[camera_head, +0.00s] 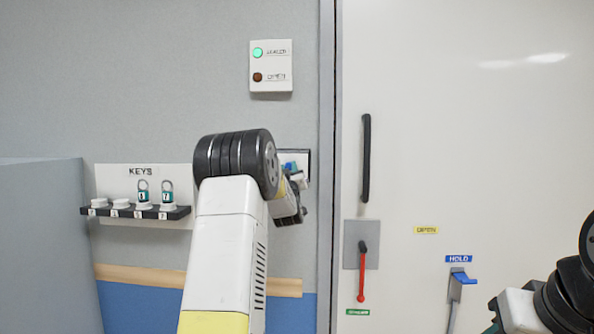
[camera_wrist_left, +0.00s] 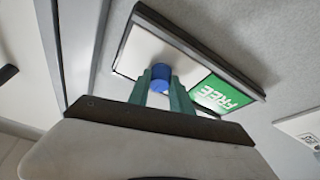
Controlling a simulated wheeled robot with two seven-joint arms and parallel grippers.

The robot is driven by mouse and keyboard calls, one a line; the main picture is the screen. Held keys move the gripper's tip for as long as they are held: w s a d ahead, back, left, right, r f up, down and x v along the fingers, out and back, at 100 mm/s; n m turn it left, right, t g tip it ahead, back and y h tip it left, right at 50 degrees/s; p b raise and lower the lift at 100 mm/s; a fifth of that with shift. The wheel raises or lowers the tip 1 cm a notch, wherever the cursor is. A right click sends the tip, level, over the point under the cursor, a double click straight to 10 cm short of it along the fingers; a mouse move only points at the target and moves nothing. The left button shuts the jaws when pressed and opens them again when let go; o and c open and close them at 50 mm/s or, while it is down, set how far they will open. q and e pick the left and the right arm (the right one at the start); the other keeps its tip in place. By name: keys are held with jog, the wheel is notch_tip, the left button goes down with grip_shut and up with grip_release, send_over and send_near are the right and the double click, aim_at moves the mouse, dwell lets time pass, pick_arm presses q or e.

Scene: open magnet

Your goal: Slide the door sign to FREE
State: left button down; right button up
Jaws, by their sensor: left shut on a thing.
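The door sign (camera_head: 304,158) is on the grey wall just left of the door frame, mostly hidden behind my left arm in the head view. In the left wrist view the sign (camera_wrist_left: 165,42) is a dark-framed rectangle with a white panel and a green FREE field (camera_wrist_left: 222,95) showing at one end. A blue knob (camera_wrist_left: 161,72) stands on the white panel near the green field. My left gripper (camera_wrist_left: 157,92) is shut on this knob with its green fingers. My right gripper (camera_head: 493,312) is partly in view at the lower right; its jaws are not clear.
A key rack (camera_head: 135,211) hangs left of my arm. A light box (camera_head: 271,66) is above, its upper lamp green. The door (camera_head: 480,130) has a black handle (camera_head: 366,158), a red lever (camera_head: 362,275) and a blue HOLD handle (camera_head: 462,278). A grey block (camera_head: 45,250) stands at left.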

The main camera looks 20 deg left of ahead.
pick_arm(q)
jog(key=shift+w+d, duration=0.1)
jog(key=shift+d, duration=0.15)
jog(key=c, duration=1.1)
grip_release()
jog(key=shift+d, duration=0.15)
jog(key=shift+c, duration=0.2)
jog(key=shift+s+f, duration=0.1)
jog(key=shift+s, duration=0.1)
jog(key=v, duration=0.7)
jog(key=shift+s, duration=0.15)
